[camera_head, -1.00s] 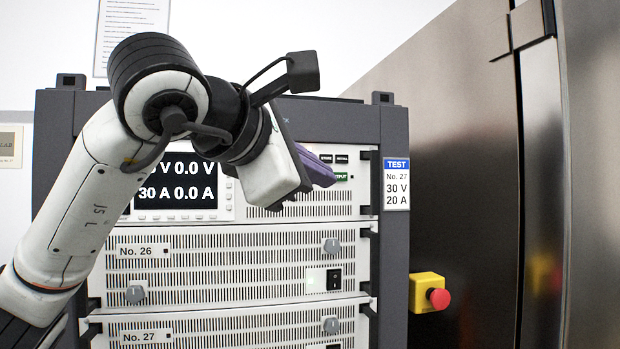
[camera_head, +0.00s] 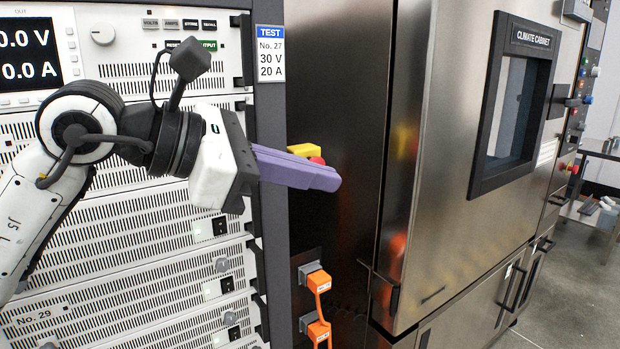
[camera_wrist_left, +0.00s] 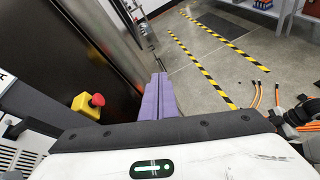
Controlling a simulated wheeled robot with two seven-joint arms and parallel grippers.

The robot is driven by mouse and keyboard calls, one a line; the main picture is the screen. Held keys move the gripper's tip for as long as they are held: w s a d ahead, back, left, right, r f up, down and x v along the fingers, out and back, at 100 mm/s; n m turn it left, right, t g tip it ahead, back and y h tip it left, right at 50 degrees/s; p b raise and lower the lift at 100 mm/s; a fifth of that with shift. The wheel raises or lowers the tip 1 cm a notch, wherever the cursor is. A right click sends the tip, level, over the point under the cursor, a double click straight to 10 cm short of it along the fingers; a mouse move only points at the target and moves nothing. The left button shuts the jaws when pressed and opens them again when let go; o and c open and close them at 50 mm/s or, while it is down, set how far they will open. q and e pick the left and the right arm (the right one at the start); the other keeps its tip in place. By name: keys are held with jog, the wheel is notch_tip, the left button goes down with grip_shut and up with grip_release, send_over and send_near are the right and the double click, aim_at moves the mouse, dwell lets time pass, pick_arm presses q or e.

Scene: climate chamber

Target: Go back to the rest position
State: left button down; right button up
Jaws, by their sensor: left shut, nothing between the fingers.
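My left gripper (camera_head: 335,182) has purple fingers that are shut together and empty. In the head view it points right, in front of the rack's right edge and the cabinet's steel side. The fingers partly cover the yellow box with the red emergency button (camera_head: 316,160); I cannot tell the gap between them. The left wrist view shows the closed fingers (camera_wrist_left: 162,78) over open floor, with the yellow box and red button (camera_wrist_left: 92,103) to their left.
The instrument rack (camera_head: 268,200) with several units stands behind my left arm. The climate cabinet (camera_head: 455,190) fills the middle right. Orange connectors (camera_head: 318,283) sit low between them. The wrist view shows free floor with yellow-black stripes (camera_wrist_left: 205,60).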

pick_arm(q)
jog(key=s+d+f+n+g+h, duration=0.3)
jog(key=s+d+n+g+h, duration=0.15)
jog(key=h, duration=0.25)
jog(key=w+a+f+n+t+y+p, duration=0.15)
jog(key=a+f+n+t, duration=0.25)
jog(key=n+t, duration=0.5)
jog(key=w+a+f+n+t, duration=0.3)
jog(key=a+f+n+t, duration=0.15)
jog(key=n, duration=0.75)
jog(key=a+f+n+t+y, duration=0.1)
jog(key=a+f+n+y, duration=0.35)
jog(key=f+n, duration=0.35)
jog(key=a+f+n+t+y, duration=0.25)
jog(key=f+n+y, duration=0.4)
jog(key=f, duration=0.35)
jog(key=s+a+f+n+g+y, duration=0.2)
jog(key=s+f+n+g, duration=0.2)
jog(key=s+f, duration=0.6)
jog(key=s+a+f+n+g+y+p, duration=0.1)
jog(key=s+f+n+g, duration=0.4)
jog(key=s+f, duration=0.5)
notch_tip(320, 180, down, 6)
jog(key=shift+s+a+f+n+g+y, duration=0.3)
jog(key=shift+s+a+g+y, duration=0.15)
jog(key=shift+a+g, duration=0.4)
jog(key=shift+w+r, duration=0.1)
